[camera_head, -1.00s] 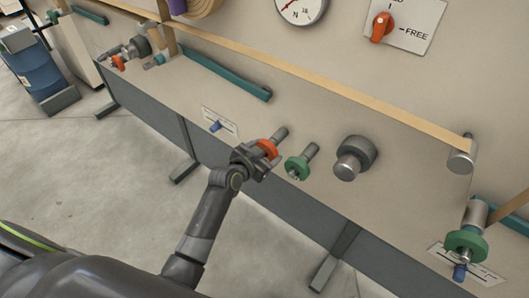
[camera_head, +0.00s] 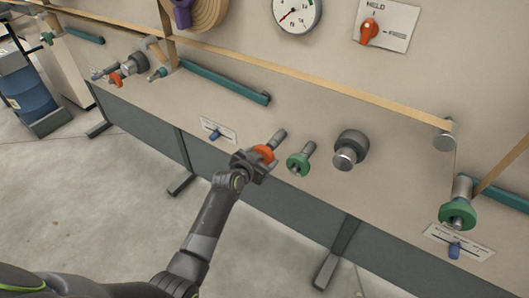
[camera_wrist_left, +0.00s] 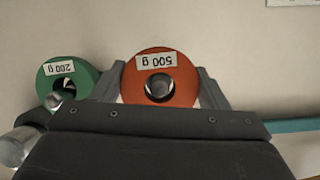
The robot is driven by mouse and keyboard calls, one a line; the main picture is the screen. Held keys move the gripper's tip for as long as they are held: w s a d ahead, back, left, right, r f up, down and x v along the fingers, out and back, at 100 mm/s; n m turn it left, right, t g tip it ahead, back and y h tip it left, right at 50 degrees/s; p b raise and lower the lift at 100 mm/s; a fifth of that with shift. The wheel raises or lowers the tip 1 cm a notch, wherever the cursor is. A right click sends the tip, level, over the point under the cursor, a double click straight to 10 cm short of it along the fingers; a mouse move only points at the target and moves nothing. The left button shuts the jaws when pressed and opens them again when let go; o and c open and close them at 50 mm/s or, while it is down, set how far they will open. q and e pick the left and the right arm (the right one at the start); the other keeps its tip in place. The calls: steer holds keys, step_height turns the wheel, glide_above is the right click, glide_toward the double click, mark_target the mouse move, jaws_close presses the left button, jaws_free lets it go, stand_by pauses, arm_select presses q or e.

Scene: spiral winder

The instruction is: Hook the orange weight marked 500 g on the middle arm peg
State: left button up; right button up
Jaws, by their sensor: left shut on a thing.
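The orange 500 g weight (camera_head: 263,154) is a ring with a white label. My left gripper (camera_wrist_left: 160,88) is shut on it, with one finger on each side in the left wrist view. A grey peg end shows through the ring's hole there, and the storage peg (camera_head: 279,138) extends behind it in the head view, so the ring appears to be around this peg. The middle teal arm (camera_head: 225,84) is on the panel to the upper left. Its peg is hard to make out. My right gripper is not in view.
A green 200 g weight (camera_head: 298,164) is on the peg just right of the orange one. A dark knob (camera_head: 350,150) is further right. Another green weight (camera_head: 457,215) hangs at the right edge. A blue slider (camera_head: 214,135) sits left of my gripper.

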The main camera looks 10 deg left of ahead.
arm_select(q)
steer(key=s+a+r+p, duration=0.1)
steer(key=s+a+p, duration=0.2)
steer(key=s, duration=0.9)
steer(key=shift+s+a+r, duration=0.15)
steer(key=shift+s+a, duration=0.25)
steer(key=shift+a, duration=0.45)
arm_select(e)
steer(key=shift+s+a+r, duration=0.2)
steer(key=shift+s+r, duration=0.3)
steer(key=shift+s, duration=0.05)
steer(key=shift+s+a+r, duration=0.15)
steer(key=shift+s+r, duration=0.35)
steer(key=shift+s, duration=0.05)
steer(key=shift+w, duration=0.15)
